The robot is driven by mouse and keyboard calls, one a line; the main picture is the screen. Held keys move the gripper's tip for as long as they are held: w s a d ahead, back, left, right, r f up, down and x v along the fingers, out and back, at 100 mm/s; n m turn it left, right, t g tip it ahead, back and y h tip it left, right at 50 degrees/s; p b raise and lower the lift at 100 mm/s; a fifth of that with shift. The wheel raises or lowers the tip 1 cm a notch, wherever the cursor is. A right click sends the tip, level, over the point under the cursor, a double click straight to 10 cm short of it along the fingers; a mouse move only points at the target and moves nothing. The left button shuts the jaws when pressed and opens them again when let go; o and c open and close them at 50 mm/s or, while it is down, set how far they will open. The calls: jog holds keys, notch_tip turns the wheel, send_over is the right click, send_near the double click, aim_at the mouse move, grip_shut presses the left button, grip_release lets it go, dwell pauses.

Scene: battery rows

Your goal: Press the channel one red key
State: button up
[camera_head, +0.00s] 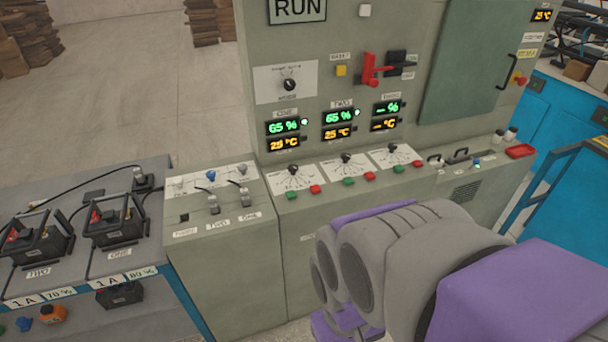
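The channel one red key (315,189) is a small red button on the sloped ledge of the grey-green control cabinet, at the right of the leftmost dial group. A green key (291,195) sits to its left, and a dial (293,169) on a white plate is above them. The leftmost display pair (283,134) reads 65 % and about 25 °C; its small label above appears to be ONE. My grey and purple arm enters from the lower right, in front of the cabinet and below the keys. My gripper does not show. The red key is unobstructed.
Similar keys follow rightward: a red key (370,176) for the middle group and another red key (417,163) for the right. A red lever (372,69) projects above. Left are a lower switch box (215,200) and a battery bench (120,262). A blue unit (560,135) stands right.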

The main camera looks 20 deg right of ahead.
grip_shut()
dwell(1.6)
